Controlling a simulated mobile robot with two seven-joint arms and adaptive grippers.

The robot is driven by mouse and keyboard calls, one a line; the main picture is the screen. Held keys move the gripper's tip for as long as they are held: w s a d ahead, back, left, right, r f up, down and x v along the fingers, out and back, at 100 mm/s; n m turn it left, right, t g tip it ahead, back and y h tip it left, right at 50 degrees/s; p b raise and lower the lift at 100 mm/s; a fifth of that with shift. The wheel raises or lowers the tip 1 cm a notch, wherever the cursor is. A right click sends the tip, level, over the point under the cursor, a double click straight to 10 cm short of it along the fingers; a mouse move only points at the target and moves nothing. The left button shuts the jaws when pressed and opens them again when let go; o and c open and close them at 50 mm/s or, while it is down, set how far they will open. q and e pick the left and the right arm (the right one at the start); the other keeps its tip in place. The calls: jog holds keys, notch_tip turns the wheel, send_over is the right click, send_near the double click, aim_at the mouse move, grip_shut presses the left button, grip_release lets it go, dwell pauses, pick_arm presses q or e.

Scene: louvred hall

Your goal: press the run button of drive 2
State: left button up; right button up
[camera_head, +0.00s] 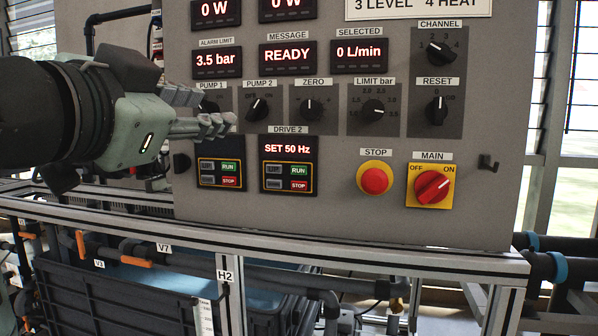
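The drive 2 unit (287,163) is on the grey control panel, under a "DRIVE 2" label. Its display reads "SET 50 Hz". Its green RUN button (299,171) is at the right of its keypad, directly above a red STOP button (299,185). My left gripper (217,109) comes in from the left, to the left of and higher than the RUN button. Its two fingers are apart with the panel showing between them, and it holds nothing. It covers part of the pump 1 knob and the top of the neighbouring drive unit. My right gripper is not in view.
A similar drive unit (220,175) with its own RUN and STOP buttons is left of drive 2. A red stop mushroom button (375,181) and a red main switch (432,187) are to the right. Several knobs line the row above. A metal rail (370,260) runs below the panel.

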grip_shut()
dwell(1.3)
